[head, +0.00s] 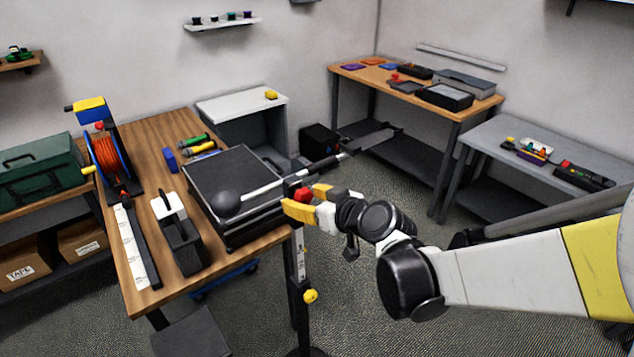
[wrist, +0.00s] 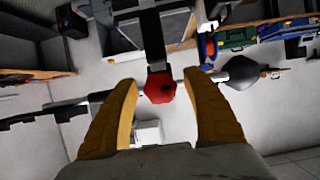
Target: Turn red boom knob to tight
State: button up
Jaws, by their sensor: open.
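The red boom knob (head: 303,195) sits where the boom crosses the top of its dark stand, at the wooden table's right edge. In the wrist view the red knob (wrist: 160,87) lies between and just ahead of my fingertips. My gripper (head: 300,200) has yellow fingers and is at the knob's near side. In the wrist view my gripper (wrist: 163,85) is open, with one finger on each side and a visible gap to the knob. Any tight or loose marking is too small to tell. The boom (head: 270,186) runs across the stand, with a dark ball-like end (head: 227,203) at left.
A black flat case (head: 232,178) lies on the wooden table (head: 150,130) under the boom. A yellow knob (head: 310,296) is lower on the stand. A cable reel (head: 107,158) stands at the table's left. Open floor (head: 385,185) lies behind my gripper.

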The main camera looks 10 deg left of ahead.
jog(key=shift+c, duration=0.4)
jog(key=c, duration=1)
jog(key=shift+m, duration=0.3)
jog(key=shift+c, duration=0.2)
jog(key=m+g+y+b, duration=0.1)
jog(key=m, duration=0.1)
jog(key=shift+f+m+g+b, duration=0.1)
jog(key=shift+m+g+b, duration=0.2)
jog(key=shift+b, duration=0.1)
jog(key=m+g+y+b, duration=0.1)
jog(key=m+y+b, duration=0.1)
jog(key=m, duration=0.1)
jog(key=m+y+b, duration=0.2)
jog(key=m, duration=0.1)
jog(key=shift+m+g+b, duration=0.3)
jog(key=shift+g+b, duration=0.05)
jog(key=shift+g, duration=0.05)
jog(key=m+y+b, duration=0.1)
jog(key=m+b, duration=0.1)
jog(key=m, duration=0.1)
jog(key=shift+m+y, duration=0.3)
jog(key=shift+y, duration=0.1)
jog(key=shift+r, duration=0.2)
